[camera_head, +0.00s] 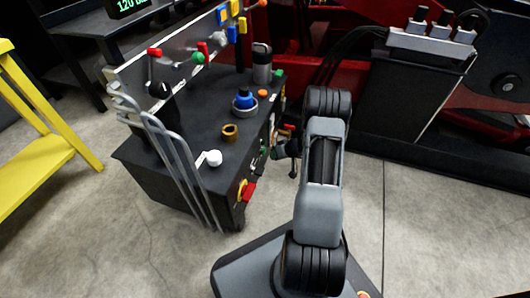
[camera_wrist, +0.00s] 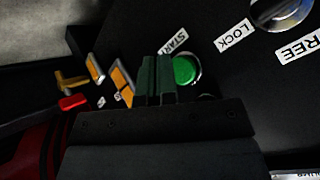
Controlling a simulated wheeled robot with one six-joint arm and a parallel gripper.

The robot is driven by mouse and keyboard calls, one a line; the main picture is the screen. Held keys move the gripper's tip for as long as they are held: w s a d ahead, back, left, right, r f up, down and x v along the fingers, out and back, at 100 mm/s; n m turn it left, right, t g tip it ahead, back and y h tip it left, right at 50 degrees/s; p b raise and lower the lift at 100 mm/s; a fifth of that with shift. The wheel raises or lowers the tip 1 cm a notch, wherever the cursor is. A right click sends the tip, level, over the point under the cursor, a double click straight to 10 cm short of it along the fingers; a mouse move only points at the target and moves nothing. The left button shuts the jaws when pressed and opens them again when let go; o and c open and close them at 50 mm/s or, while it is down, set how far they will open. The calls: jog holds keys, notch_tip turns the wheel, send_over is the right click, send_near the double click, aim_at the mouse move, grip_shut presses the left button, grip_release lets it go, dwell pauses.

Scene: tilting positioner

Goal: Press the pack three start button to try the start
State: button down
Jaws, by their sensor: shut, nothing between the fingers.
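In the wrist view a round green button (camera_wrist: 186,70) with a pale rim sits on a dark panel, beside a white label (camera_wrist: 174,42) reading START. My gripper (camera_wrist: 154,66) is shut and empty, its fingertips just left of the green button in the picture. I cannot tell whether they touch the panel or the button. No pack number is readable here. In the head view my gripper (camera_head: 277,152) is at the right side of a black cabinet (camera_head: 180,180), and the button there is too small or hidden to make out.
In the wrist view a silver knob (camera_wrist: 284,10) is near LOCK and FREE labels. Orange-faced parts (camera_wrist: 122,84) and a red handle (camera_wrist: 74,102) lie left of my gripper. In the head view a red-and-yellow switch (camera_head: 246,190) sits low on the cabinet side; open floor (camera_head: 440,230) lies right.

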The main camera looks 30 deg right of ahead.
jog(key=shift+s+d, duration=1.55)
jog(key=shift+s, duration=0.1)
jog(key=s+a+r+n+g+p, duration=0.1)
jog(key=a+r+p, duration=0.5)
jog(key=r, duration=0.7)
jog(key=s+a+r+g+p, duration=0.15)
jog(key=a+r+p, duration=0.25)
jog(key=r+p, duration=0.65)
jog(key=s+a+r+n+g+p, duration=0.1)
jog(key=a+r+p, duration=0.4)
jog(key=r, duration=1.1)
jog(key=s+a+r+h+p, duration=0.1)
jog(key=s+a+r+p, duration=0.1)
jog(key=s+r+p, duration=0.2)
jog(key=s+a+r+m+h+p, duration=0.1)
jog(key=s+r+p, duration=0.4)
jog(key=r+p, duration=0.5)
jog(key=s+a+r+h+p, duration=0.3)
jog(key=r+p, duration=0.4)
jog(key=r, duration=1)
jog(key=shift+s+a+r+m, duration=0.4)
jog(key=shift+s+a, duration=0.2)
jog(key=shift+s, duration=0.35)
jog(key=c, duration=1.9)
grip_release()
